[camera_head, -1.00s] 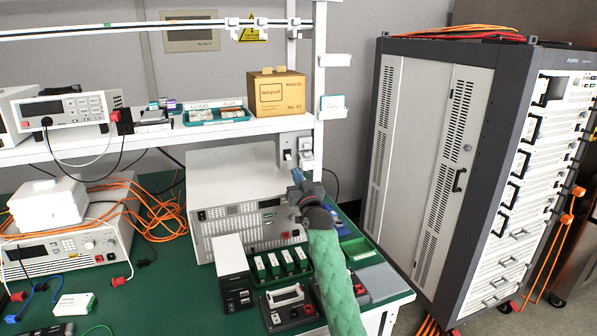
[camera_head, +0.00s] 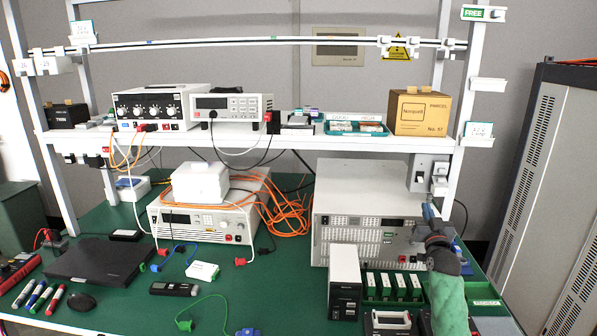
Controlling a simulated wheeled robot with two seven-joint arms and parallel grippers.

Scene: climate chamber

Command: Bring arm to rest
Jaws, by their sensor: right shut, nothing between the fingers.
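My right arm, in a green sleeve, comes in from the bottom right. My right gripper (camera_head: 428,212) is shut and empty, pointing up and away. It appears in front of the right end of a large grey power instrument (camera_head: 335,225), below a grey switch box (camera_head: 419,175) on the shelf's edge. I cannot tell whether it touches anything. The arm hides part of the green trays behind it. My left gripper is not in view.
The green bench (camera_head: 290,290) holds a white box unit (camera_head: 345,278), a tray of green modules (camera_head: 393,287), a laptop (camera_head: 100,260), markers and cables. The shelf (camera_head: 300,142) above carries instruments and a cardboard box (camera_head: 419,112). A tall cabinet (camera_head: 545,190) stands at right.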

